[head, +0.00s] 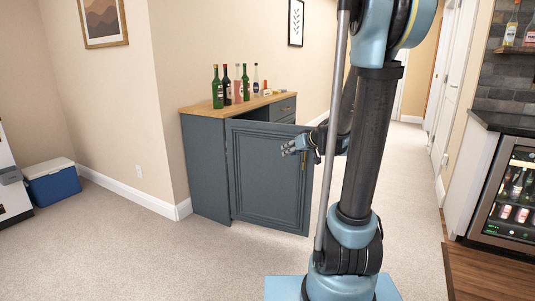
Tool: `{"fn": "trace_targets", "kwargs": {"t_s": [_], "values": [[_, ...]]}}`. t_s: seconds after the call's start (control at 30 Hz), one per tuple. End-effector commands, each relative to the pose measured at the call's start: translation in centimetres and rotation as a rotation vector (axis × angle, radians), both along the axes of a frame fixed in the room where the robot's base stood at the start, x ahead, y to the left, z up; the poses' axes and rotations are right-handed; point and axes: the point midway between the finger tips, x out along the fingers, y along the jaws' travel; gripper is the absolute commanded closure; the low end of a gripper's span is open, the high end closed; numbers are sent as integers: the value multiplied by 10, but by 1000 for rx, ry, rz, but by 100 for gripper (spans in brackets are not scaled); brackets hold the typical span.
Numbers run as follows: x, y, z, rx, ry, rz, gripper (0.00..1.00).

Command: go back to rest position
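My gripper (287,148) is at the middle of the view, pointing left, in front of the upper part of a blue-grey cabinet door (262,182). Its fingers look spread apart with nothing between them. I cannot tell whether it touches the door. My arm rises from the base at the lower right and partly blocks the view behind it. The door stands open on the cabinet (205,165), and a brass handle (303,175) shows near its right edge.
Several bottles (227,86) stand on the cabinet's wooden top (200,107). A blue cooler (52,184) sits by the left wall. A glass-front drinks fridge (513,195) stands at the right under a dark counter (503,122). The carpet in front is clear.

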Motion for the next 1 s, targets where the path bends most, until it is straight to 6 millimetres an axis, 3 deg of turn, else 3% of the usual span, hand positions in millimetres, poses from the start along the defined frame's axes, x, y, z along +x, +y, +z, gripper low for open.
{"fn": "trace_targets", "kwargs": {"t_s": [0.47, 1.0], "values": [[-134, -7, -26, -103, 298, -41, 71], [-282, -53, -75, -268, 609, -230, 71]]}}
